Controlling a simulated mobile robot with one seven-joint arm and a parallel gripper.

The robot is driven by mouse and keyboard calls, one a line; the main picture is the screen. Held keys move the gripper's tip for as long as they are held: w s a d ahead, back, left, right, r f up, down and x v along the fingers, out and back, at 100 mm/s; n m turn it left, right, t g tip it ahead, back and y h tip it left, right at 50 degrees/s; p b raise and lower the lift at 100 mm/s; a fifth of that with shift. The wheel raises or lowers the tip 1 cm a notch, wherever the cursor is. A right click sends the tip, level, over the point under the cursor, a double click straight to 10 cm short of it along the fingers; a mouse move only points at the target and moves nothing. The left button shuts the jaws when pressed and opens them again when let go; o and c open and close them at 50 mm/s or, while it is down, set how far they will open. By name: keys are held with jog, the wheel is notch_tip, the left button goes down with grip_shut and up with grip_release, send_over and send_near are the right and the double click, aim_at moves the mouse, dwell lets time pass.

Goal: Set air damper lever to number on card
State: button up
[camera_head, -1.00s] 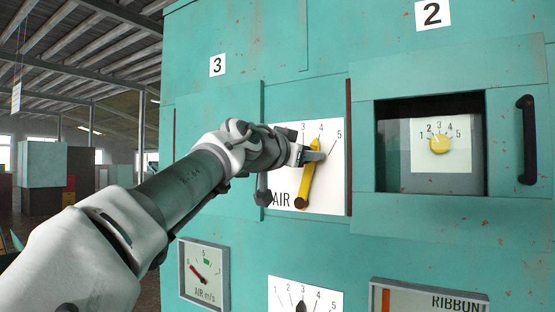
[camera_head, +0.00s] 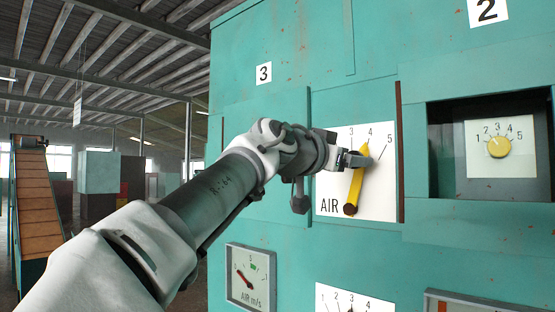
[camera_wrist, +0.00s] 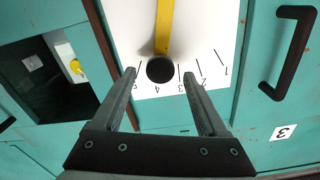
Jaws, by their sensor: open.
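The yellow air damper lever (camera_head: 356,187) stands on the white AIR plate (camera_head: 330,190), pivoted at its lower end, its upper end by the 4. In the wrist view, the picture is upside down and the lever (camera_wrist: 164,28) ends in a black knob (camera_wrist: 159,69) in line with the 4 mark. My gripper (camera_head: 362,158) is open at the lever's upper end. In the wrist view its fingers (camera_wrist: 159,73) lie on either side of the knob, with gaps visible. A small pale card (camera_wrist: 33,62) shows inside the dark recess; its marking is unreadable.
White labels 3 (camera_head: 264,73) and 2 (camera_head: 487,10) are on the green cabinet. Right of the plate is a recess with a yellow dial (camera_head: 499,146). An air gauge (camera_head: 250,277) sits below. A black handle (camera_wrist: 288,52) shows in the wrist view.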

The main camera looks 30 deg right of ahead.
jog(key=b+v, duration=0.2)
jog(key=v, duration=1.1)
jog(key=shift+s+a, duration=0.2)
jog(key=shift+a, duration=0.15)
